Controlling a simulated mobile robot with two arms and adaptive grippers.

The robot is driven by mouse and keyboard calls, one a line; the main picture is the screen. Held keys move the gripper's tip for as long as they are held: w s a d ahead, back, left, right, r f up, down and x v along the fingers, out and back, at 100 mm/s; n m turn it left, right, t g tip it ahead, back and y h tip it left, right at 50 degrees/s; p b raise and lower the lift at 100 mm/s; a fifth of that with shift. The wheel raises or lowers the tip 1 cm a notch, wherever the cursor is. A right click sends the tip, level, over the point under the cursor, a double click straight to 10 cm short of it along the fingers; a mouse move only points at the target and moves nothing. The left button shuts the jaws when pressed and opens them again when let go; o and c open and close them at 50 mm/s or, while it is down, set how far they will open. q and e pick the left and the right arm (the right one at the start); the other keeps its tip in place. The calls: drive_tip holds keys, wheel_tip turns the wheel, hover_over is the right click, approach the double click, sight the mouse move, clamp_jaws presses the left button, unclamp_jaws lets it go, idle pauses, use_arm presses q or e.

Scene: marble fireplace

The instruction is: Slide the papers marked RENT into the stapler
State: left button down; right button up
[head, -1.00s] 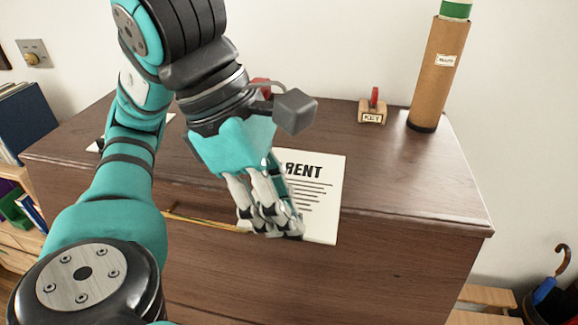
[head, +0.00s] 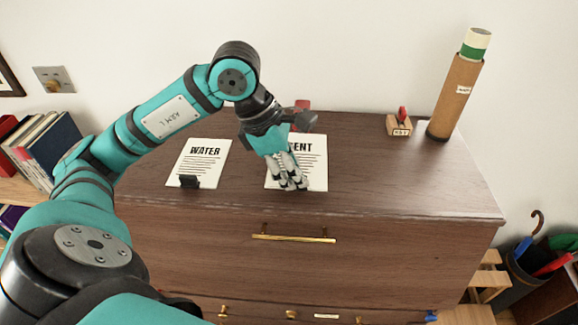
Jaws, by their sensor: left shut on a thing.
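White papers marked RENT (head: 313,172) are at the dresser top, near its front edge, with the first letter of the word hidden by my left gripper. My left gripper (head: 291,184) is shut on the papers at their lower left part, fingers pointing down. A red thing (head: 302,104) shows just behind my left wrist and is mostly hidden; it may be the stapler, but I cannot tell. My right gripper is out of view.
Papers marked WATER (head: 203,158) with a black clip (head: 189,182) lie to the left. A KEY block (head: 400,126) and a tall cardboard tube (head: 455,98) stand at the back right. The right part of the dresser top (head: 400,175) is clear.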

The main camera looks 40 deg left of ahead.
use_arm(q)
drive_tip(key=shift+w+d+f, duration=0.1)
drive_tip(key=shift+f, duration=0.2)
drive_tip(key=shift+f+b, duration=0.25)
drive_tip(key=shift+b, duration=0.1)
drive_tip(key=shift+f+b, duration=0.3)
drive_tip(key=shift+f, duration=0.1)
drive_tip(key=shift+f+b, duration=0.3)
drive_tip(key=shift+f, duration=0.1)
wheel_tip(320, 180, down, 2)
drive_tip(key=shift+f+b, duration=0.25)
drive_tip(key=shift+b, duration=0.6)
drive_tip(key=shift+f, duration=0.35)
drive_tip(key=shift+w+a+f+b, duration=0.15)
drive_tip(key=shift+w+a+b, duration=0.15)
drive_tip(key=shift+b, duration=0.25)
drive_tip(key=shift+w, duration=0.1)
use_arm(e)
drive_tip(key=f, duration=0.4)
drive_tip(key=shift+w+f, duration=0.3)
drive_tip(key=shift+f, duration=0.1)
